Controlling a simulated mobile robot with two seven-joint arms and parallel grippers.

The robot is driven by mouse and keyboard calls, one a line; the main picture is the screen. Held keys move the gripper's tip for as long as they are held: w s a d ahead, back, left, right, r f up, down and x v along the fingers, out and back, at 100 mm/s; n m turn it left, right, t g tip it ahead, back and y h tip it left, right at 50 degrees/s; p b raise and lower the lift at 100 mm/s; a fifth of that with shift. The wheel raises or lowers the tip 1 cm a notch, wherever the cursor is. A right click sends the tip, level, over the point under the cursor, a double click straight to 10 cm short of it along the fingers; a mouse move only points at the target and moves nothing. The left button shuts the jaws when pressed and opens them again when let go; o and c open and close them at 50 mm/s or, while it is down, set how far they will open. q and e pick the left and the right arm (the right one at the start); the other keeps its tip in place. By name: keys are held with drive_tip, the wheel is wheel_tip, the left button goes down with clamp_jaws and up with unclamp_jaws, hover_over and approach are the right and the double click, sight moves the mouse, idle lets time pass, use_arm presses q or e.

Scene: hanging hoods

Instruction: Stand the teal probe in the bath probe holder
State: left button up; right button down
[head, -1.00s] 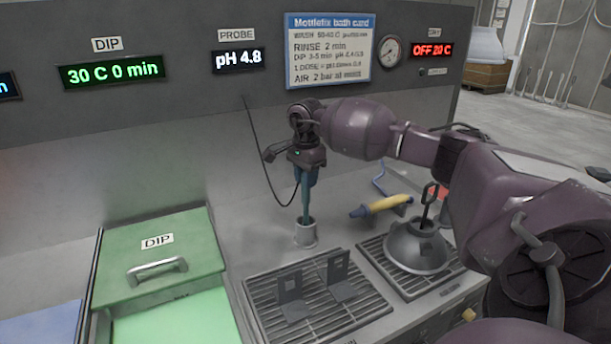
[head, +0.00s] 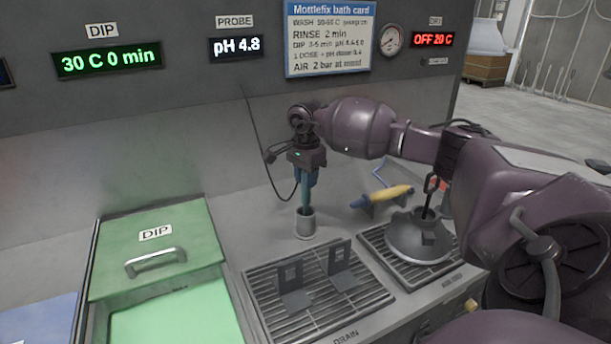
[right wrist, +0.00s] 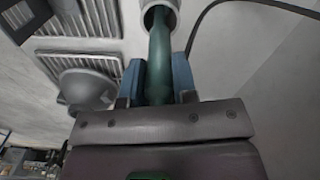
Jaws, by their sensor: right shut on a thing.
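The teal probe (head: 306,196) is upright in the head view, with its lower end inside the mouth of the grey cylindrical probe holder (head: 306,226). My right gripper (head: 306,178) is shut on the upper part of the probe, above the holder. In the right wrist view, the blue fingers (right wrist: 160,80) sit on both sides of the probe (right wrist: 159,50), and its tip enters the round holder opening (right wrist: 172,8). How deep the tip sits inside is hidden. A dark cable runs from the probe area up the back wall. My left gripper is not in view.
Right of the holder lie a yellow and blue tool (head: 382,197) and a grey hood (head: 418,238) on a grate. A drain grate (head: 330,310) with two brackets is in front. The green DIP bath (head: 165,250) is at left. A pH 4.8 display (head: 236,46) is on the wall.

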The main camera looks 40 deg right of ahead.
drive_tip(key=shift+f, duration=0.4)
drive_tip(key=c, duration=0.9)
unclamp_jaws()
drive_tip(key=shift+o, duration=0.4)
wheel_tip(320, 180, up, 10)
drive_tip(key=shift+f, duration=0.1)
drive_tip(key=shift+r, duration=0.55)
